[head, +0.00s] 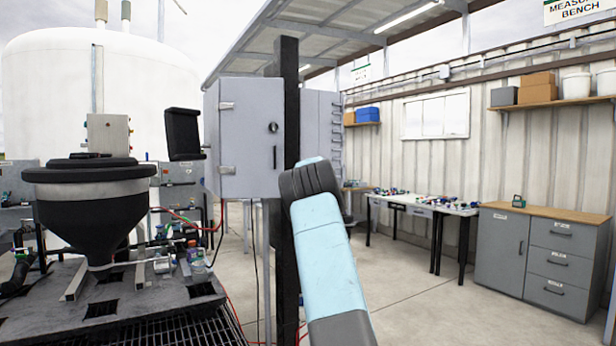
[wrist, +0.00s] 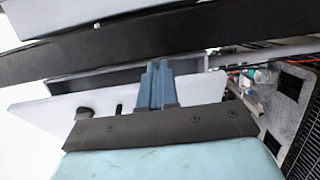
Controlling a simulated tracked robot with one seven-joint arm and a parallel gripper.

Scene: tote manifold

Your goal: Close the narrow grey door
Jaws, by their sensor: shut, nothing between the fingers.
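The narrow grey door (head: 250,135) is on the light grey cabinet left of the black post in the head view. It has hinges on its left edge and a dark round knob and upright handle near its right edge. In the wrist view, a pale panel (wrist: 50,118) with a dark knob and slot-like handle lies beside my gripper. A grey rimmed recess shows behind the panel, so it looks ajar, though I cannot tell how far. My gripper (wrist: 155,72) has its blue fingers together and empty, over the panel's edge; contact is unclear. The arm hides the gripper in the head view.
The black post (head: 288,90) stands close by the cabinet and crosses the wrist view. A black hopper (head: 90,205) on a dark base stands left. A workbench (head: 425,207) and grey drawer cabinet (head: 545,255) stand right. The concrete floor between is clear.

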